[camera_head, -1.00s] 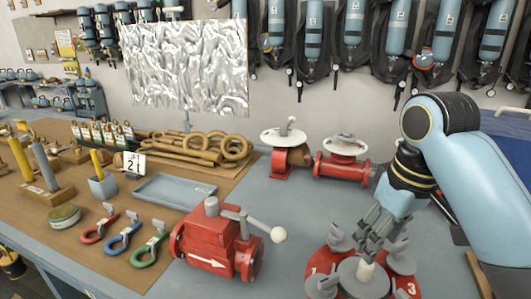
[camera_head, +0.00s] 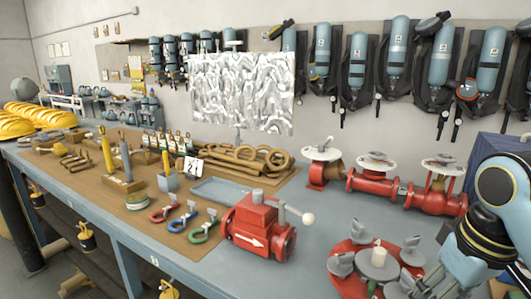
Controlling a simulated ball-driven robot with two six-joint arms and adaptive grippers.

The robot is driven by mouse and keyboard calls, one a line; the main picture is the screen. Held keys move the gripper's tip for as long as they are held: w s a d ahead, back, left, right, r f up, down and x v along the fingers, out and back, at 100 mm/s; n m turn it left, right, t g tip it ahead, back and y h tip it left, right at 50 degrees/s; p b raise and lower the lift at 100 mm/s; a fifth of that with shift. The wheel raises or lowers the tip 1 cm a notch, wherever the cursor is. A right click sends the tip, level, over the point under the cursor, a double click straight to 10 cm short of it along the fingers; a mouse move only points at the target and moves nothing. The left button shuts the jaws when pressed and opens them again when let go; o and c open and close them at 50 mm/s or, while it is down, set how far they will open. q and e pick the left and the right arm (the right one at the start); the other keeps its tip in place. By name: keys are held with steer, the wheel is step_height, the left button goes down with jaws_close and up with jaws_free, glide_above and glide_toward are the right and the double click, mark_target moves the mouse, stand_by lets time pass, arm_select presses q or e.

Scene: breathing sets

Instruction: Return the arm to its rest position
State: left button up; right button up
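My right arm (camera_head: 477,243) comes in from the lower right, light blue with dark and gold rings. Its gripper (camera_head: 424,284) is low at the right, beside the red round piece, partly cut off by the bottom edge; its fingers are too unclear to tell open from shut. The red round piece (camera_head: 345,287) lies on the table with grey wing-shaped handles around a grey hub (camera_head: 378,266). A small pale peg (camera_head: 378,250) stands on the hub. I see nothing held in the gripper. My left gripper is not in view.
A red valve block (camera_head: 258,226) with a white-knobbed lever stands mid-table. Red pipe valves (camera_head: 375,178) line the back right. Colored shackles (camera_head: 184,223) and a blue tray (camera_head: 222,191) lie left. Breathing sets (camera_head: 357,70) hang on the wall. Bare table (camera_head: 322,222) lies between valves and round piece.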

steer(key=s+f+m+t+h, duration=0.15)
steer(key=s+f, duration=0.25)
steer(key=s, duration=1.2)
steer(key=s+d+f+g+b, duration=0.2)
steer(key=f+b, duration=1.2)
steer(key=f, duration=2.8)
steer(key=s+d+f+b, duration=0.1)
steer(key=s+f+b, duration=0.4)
steer(key=s+f, duration=0.4)
steer(key=s+d+f+b, duration=0.1)
steer(key=s+f+b, duration=0.3)
steer(key=s+f, duration=0.5)
step_height(320, 180, down, 5)
steer(key=shift+s+f+b, duration=0.15)
steer(key=shift+b, duration=0.25)
steer(key=shift+d+m+g+y, duration=0.1)
steer(key=shift+m+g+y, duration=0.15)
steer(key=shift+g, duration=0.1)
